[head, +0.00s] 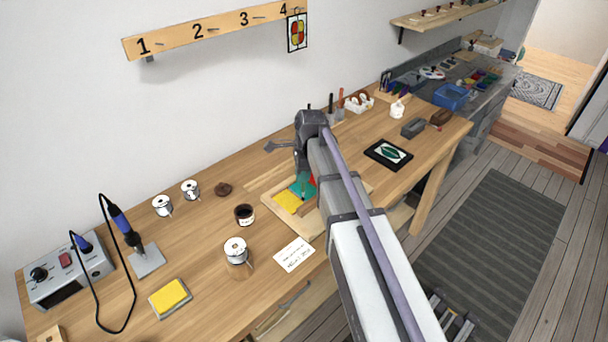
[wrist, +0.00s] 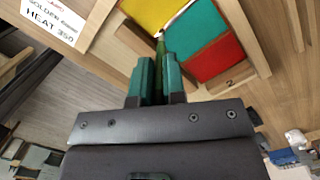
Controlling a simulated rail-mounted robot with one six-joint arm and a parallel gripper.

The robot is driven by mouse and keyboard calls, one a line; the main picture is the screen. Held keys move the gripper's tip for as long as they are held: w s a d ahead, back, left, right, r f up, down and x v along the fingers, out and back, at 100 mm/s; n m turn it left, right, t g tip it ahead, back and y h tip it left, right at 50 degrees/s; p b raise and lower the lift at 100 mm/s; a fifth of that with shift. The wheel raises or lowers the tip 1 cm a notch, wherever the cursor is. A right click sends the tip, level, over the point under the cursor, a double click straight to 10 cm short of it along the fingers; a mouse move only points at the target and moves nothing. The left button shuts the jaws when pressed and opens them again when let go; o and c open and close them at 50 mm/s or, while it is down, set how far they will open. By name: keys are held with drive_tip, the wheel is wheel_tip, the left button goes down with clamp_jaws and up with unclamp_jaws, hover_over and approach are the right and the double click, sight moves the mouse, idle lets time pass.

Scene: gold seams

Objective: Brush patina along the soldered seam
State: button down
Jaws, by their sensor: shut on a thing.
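The glass panel lies in a wooden tray (head: 267,199) on the bench, partly behind my arm in the head view. In the wrist view it shows yellow glass (wrist: 150,14), teal glass (wrist: 198,32) and red glass (wrist: 215,60). A pale seam (wrist: 178,18) runs between the yellow and the teal. My gripper (wrist: 157,62) is shut on a thin greenish stick, seemingly the brush (wrist: 160,46), whose far end is over the panel beside the seam. Whether it touches the glass I cannot tell. A dark open jar (head: 244,214) with a pale label stands left of the tray.
Solder spools (head: 236,248) stand left of the tray, near a yellow sponge (head: 170,297) and a soldering iron (head: 124,230) on its stand. A written card (head: 294,255) lies at the front edge. A black-framed panel (head: 388,154) lies to the right, with bare bench around it.

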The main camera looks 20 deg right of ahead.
drive_tip(key=shift+w, duration=0.15)
drive_tip(key=shift+w+a, duration=0.25)
drive_tip(key=shift+w, duration=0.25)
drive_tip(key=shift+w+a, duration=0.25)
drive_tip(key=shift+w, duration=0.2)
drive_tip(key=shift+w+a, duration=0.3)
drive_tip(key=shift+w, duration=0.2)
drive_tip(key=shift+w+a, duration=0.25)
drive_tip(key=shift+w, duration=0.35)
drive_tip(key=shift+w, duration=0.1)
drive_tip(key=shift+w+a, duration=0.3)
drive_tip(key=shift+w, duration=0.2)
drive_tip(key=shift+w+a, duration=0.25)
drive_tip(key=shift+w, duration=0.2)
